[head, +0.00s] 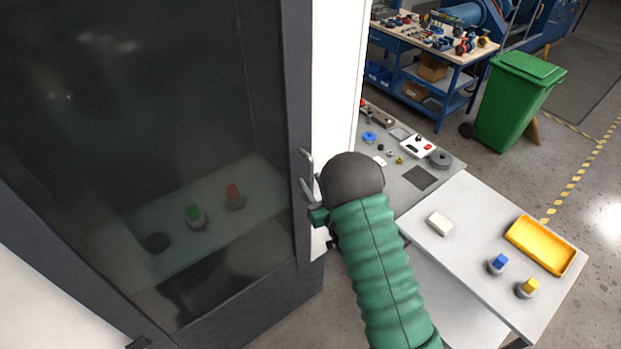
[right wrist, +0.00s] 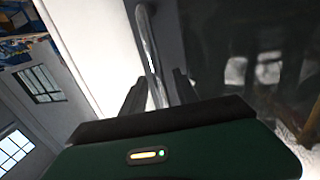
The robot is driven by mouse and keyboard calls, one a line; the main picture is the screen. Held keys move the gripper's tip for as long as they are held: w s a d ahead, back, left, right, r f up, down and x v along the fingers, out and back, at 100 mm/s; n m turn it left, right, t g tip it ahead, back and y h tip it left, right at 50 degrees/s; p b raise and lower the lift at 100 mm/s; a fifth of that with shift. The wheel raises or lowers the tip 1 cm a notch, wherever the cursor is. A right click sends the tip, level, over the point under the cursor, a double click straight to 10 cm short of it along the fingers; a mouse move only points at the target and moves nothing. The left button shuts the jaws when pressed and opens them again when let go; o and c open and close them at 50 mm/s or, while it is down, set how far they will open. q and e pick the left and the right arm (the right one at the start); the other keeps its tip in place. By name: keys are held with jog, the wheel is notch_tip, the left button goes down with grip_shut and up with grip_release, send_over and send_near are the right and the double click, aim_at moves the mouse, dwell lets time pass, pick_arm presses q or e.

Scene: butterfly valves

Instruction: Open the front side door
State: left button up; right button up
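The door (head: 298,120) has a dark grey frame around a large tinted window and fills the left of the head view. It looks closed. Its metal bar handle (head: 307,156) is on the frame's right edge, partly hidden by my gripper. In the right wrist view the handle (right wrist: 148,45) runs down between the two dark fingers. My right gripper (head: 311,192) is at the handle's lower part; in the right wrist view the gripper (right wrist: 158,92) is open, with a finger on each side of the bar and gaps showing. My left gripper is not in view.
Through the window, a green button (head: 194,212) and a red button (head: 234,195) stand on a surface. A white panel (head: 336,90) adjoins the door. Right of my arm is a grey table (head: 465,235) with a yellow tray (head: 540,245). A green bin (head: 515,100) stands behind.

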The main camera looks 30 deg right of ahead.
jog(key=shift+w, duration=0.65)
jog(key=shift+s+d, duration=0.1)
jog(key=shift+s, duration=0.15)
jog(key=shift+c, duration=0.8)
grip_shut()
